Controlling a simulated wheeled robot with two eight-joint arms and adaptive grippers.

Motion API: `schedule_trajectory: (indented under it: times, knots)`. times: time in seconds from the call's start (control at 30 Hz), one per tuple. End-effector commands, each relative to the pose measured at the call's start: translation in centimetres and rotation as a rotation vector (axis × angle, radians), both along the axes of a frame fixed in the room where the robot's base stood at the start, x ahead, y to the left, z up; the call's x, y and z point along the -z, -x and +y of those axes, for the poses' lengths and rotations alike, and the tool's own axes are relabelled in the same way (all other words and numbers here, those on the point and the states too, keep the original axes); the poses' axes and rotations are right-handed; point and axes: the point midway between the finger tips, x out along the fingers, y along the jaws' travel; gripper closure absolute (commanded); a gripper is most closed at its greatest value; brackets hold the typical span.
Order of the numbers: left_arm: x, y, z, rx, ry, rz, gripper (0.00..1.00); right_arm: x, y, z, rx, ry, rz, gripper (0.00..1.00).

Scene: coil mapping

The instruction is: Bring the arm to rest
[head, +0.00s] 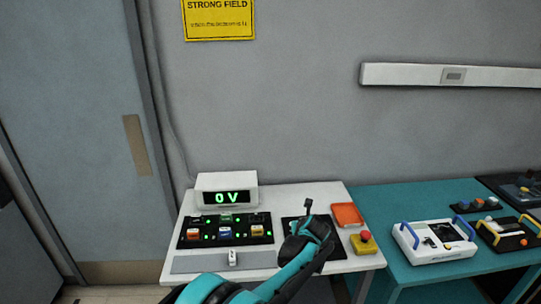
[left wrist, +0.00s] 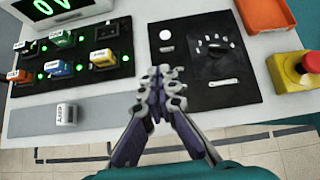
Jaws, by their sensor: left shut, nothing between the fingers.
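My left arm (head: 275,284) comes in from the bottom left in the head view. Its left gripper (left wrist: 160,82) is shut and empty, over the front edge of the white table (head: 300,192) in the left wrist view. In the head view the wrist hides much of the dial panel, and the fingers cannot be made out. My right gripper is in neither view.
A display box (head: 226,190) reads 0 V. A loose white block (left wrist: 66,115) stands on the grey strip (left wrist: 35,122). Right of the dial panel are an orange tray (head: 347,214) and a red button on a yellow box (head: 363,246). A teal table (head: 400,204) with devices adjoins.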

Motion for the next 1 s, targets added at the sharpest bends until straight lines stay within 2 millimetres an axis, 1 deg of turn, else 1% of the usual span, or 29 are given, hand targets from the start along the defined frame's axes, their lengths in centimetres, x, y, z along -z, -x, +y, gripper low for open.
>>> schedule_trajectory:
  times: [0.07, 0.13, 0.17, 0.23, 0.27, 0.3, 0.37, 0.4, 0.47, 0.5, 0.57, 0.6, 0.67, 0.7, 0.77, 0.8, 0.87, 0.9, 1.0]
  knots:
    - [-1.1, 0.5, 2.0, -0.069, 0.063, 0.008, 1.00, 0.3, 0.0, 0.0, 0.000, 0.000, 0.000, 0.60]
    - [-2.5, 1.4, 4.6, -0.173, 0.161, 0.021, 1.00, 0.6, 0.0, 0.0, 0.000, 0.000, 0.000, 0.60]
    - [-3.1, 1.9, 5.9, -0.229, 0.213, 0.026, 1.00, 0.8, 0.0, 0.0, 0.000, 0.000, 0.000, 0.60]
    - [-4.7, 3.6, 9.3, -0.377, 0.351, 0.040, 1.00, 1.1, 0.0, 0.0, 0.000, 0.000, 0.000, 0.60]
    - [-5.3, 4.5, 10.8, -0.444, 0.413, 0.046, 1.00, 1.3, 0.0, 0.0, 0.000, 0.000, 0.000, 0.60]
    - [-6.0, 5.7, 12.7, -0.533, 0.494, 0.052, 1.00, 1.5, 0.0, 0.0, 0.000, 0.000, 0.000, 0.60]
    - [-7.0, 7.7, 15.4, -0.667, 0.615, 0.060, 1.00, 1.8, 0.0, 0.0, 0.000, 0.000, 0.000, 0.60]
    - [-7.5, 9.1, 17.2, -0.757, 0.697, 0.064, 1.00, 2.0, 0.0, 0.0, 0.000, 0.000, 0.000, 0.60]
    - [-8.0, 11.4, 19.6, -0.893, 0.817, 0.068, 1.00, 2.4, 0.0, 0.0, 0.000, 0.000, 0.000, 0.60]
    - [-8.2, 13.0, 21.2, -0.984, 0.897, 0.070, 1.00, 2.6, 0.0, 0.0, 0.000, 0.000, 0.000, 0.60]
    - [-8.4, 15.5, 23.4, -1.122, 1.017, 0.071, 1.00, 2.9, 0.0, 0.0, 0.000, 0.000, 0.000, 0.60]
    - [-8.3, 17.2, 24.7, -1.213, 1.096, 0.070, 1.00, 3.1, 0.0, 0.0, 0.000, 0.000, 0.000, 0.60]
    - [-8.1, 19.9, 26.6, -1.351, 1.216, 0.067, 1.00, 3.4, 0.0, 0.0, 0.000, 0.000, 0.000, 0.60]
    - [-7.8, 21.7, 27.7, -1.443, 1.295, 0.064, 1.00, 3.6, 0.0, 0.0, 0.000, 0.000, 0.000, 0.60]
    - [-7.1, 24.4, 29.2, -1.582, 1.413, 0.057, 1.00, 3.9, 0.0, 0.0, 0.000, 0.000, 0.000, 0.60]
    - [-6.6, 26.2, 30.1, -1.674, 1.492, 0.051, 1.00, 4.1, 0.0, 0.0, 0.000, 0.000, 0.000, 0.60]
    - [-5.6, 28.7, 31.3, -1.808, 1.606, 0.042, 1.00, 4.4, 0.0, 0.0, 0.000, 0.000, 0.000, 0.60]
    - [-4.9, 30.3, 31.9, -1.895, 1.680, 0.035, 1.00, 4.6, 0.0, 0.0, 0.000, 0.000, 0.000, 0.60]
    - [-3.1, 33.6, 33.0, -2.079, 1.836, 0.017, 1.00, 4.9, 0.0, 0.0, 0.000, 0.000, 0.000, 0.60]
